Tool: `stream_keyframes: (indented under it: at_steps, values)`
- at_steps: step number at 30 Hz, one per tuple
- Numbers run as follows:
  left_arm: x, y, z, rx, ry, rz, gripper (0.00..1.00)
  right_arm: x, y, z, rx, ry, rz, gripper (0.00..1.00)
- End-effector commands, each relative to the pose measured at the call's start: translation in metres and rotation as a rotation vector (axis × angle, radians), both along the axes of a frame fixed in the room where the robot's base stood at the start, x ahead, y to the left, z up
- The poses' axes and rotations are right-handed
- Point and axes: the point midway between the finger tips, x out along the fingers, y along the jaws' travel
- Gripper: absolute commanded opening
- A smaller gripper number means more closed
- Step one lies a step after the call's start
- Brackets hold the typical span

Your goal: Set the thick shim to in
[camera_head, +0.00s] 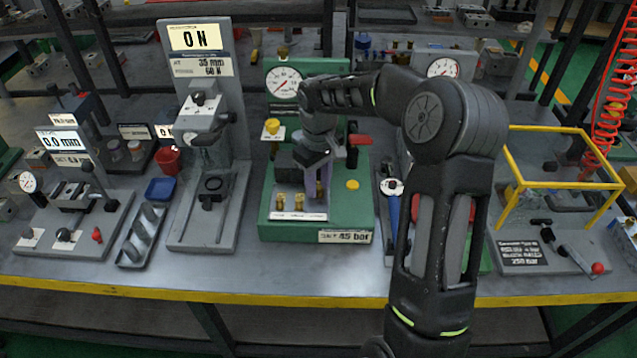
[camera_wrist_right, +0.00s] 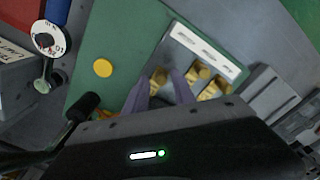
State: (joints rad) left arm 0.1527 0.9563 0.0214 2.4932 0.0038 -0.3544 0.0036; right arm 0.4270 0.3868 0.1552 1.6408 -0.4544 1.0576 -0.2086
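The green station (camera_head: 268,226) with a round gauge and a "45 bar" plate stands mid-table. Several small brass pieces (camera_head: 281,201) sit by a white label strip (camera_head: 300,216) at its front; they may be the shims, but I cannot tell which is thick. My right gripper (camera_head: 318,187) reaches down at the right end of this row. In the right wrist view its two purple fingers (camera_wrist_right: 160,88) are apart, with a brass piece (camera_wrist_right: 158,77) between or just beyond them; contact is unclear. Other brass pieces (camera_wrist_right: 199,72) lie to the right. My left gripper is out of view.
A yellow button (camera_head: 352,184) and a red-handled part (camera_head: 359,139) are right of the gripper. A grey force stand (camera_head: 225,120) reading "0 N" stands left. A yellow frame (camera_head: 560,130) stands right. The front table strip is clear.

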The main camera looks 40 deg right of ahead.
Motion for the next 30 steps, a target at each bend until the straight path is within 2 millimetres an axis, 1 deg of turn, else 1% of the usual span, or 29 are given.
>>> stream_keyframes:
  at_steps: [8,11,14,24,27,30]
  values:
    - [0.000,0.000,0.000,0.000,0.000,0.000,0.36,0.000,-0.002,0.000,-0.002,0.001,-0.002,0.37]
    - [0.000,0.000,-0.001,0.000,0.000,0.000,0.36,0.000,-0.002,0.003,-0.003,0.000,-0.002,0.37]
    - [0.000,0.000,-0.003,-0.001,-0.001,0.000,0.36,0.000,-0.002,0.012,-0.004,-0.002,-0.002,0.37]
    - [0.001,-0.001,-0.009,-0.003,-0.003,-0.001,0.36,0.000,0.000,0.066,-0.003,-0.002,0.000,0.37]
    - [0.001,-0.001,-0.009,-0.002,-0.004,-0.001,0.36,0.000,0.000,0.075,-0.002,0.000,0.000,0.37]
    - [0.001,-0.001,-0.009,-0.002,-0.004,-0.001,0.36,0.000,0.000,0.078,-0.001,0.000,0.000,0.37]
